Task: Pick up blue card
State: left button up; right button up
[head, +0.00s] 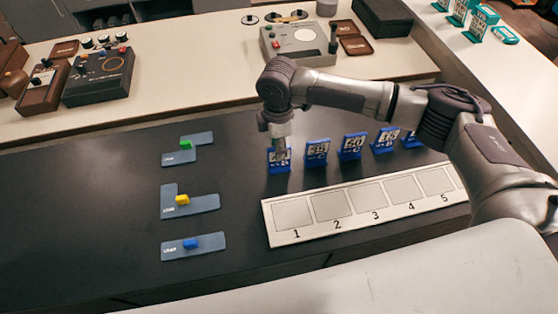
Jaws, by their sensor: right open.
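Several blue cards with printed white faces stand upright in a row on the black tabletop. One is the leftmost blue card (279,162), and the others include a second (317,152), a third (353,146) and a fourth (385,140). My right gripper (280,148) points down at the leftmost card, its fingers at the card's upper part and overlapping it in the picture. It is open; whether it touches the card cannot be told. My left gripper is not in view.
A white board (280,236) with numbered grey squares lies in front of the cards. Grey plates with a green (186,144), a yellow (182,199) and a blue block (191,244) lie to the left. Control boxes stand on the pale counter behind. My right arm spans the right side.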

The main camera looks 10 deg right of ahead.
aim_at(279, 166)
notch_tip(279, 166, down, 4)
jog(key=shift+s+d+f+p, duration=0.1)
jog(key=shift+f+p, duration=0.15)
jog(key=shift+p, duration=0.2)
grip_shut()
